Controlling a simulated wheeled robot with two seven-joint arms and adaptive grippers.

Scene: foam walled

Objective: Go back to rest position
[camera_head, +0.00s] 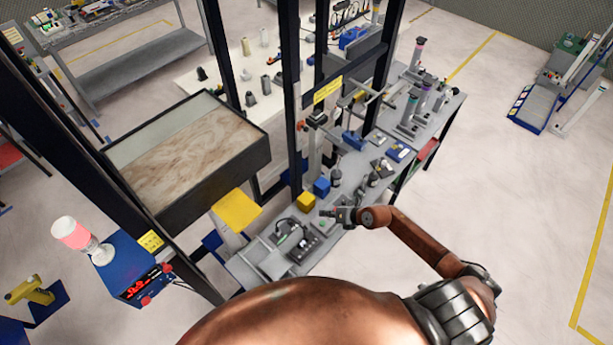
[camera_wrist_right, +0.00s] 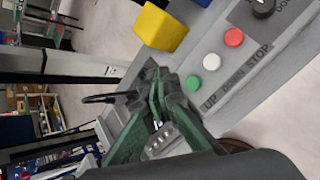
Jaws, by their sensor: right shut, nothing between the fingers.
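My right gripper (camera_head: 337,213) reaches in from the right in the head view, over the grey workbench beside the black-framed machine. In the right wrist view its green and dark fingers (camera_wrist_right: 160,84) are together with nothing between them. A yellow cube (camera_head: 306,201) is just left of the gripper in the head view; a yellow block also shows above the fingertips in the wrist view (camera_wrist_right: 161,27). A control panel with a red button (camera_wrist_right: 234,37), a white button (camera_wrist_right: 211,62) and a green button (camera_wrist_right: 193,83) lies right of the fingers. My left gripper is not in view.
A blue cube (camera_head: 321,187) is beside the yellow cube. Black posts (camera_head: 291,100) stand close behind the bench. A dark-framed box with a brown-marked panel (camera_head: 190,150) stands at left. A blue control box (camera_head: 128,268) carries a red-and-white lamp. Open floor (camera_head: 540,190) lies right.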

